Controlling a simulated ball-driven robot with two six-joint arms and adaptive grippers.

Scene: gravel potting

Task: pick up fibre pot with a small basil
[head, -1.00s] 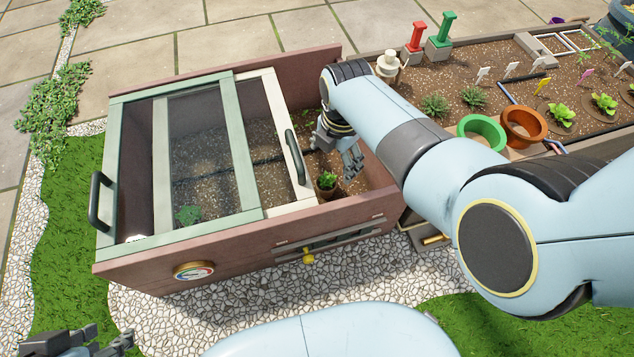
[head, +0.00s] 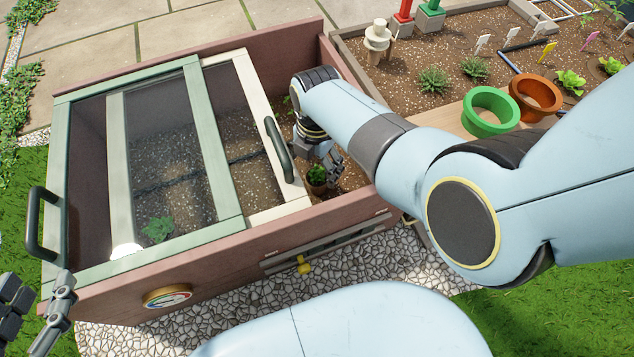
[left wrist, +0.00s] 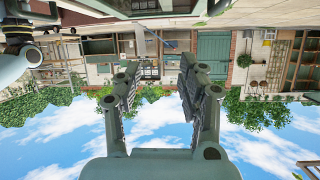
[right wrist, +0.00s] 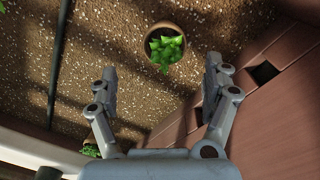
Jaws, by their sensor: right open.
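The fibre pot (head: 317,188) is small and brown and holds a small green basil (head: 317,174). It stands upright on the soil in the open right end of the cold frame. In the right wrist view the pot (right wrist: 163,28) is seen from above, beyond the fingertips. My right gripper (head: 331,166) is open and empty beside the pot, inside the frame; in its wrist view the fingers (right wrist: 162,75) are spread with the pot ahead between their lines. My left gripper (head: 45,305) is at the lower left outside the frame, its fingers (left wrist: 160,78) apart and empty.
The cold frame's wooden front wall (head: 225,258) and pale sliding lid (head: 283,212) with its dark handle (head: 279,150) border the opening. Another seedling (head: 158,229) is under the glass.

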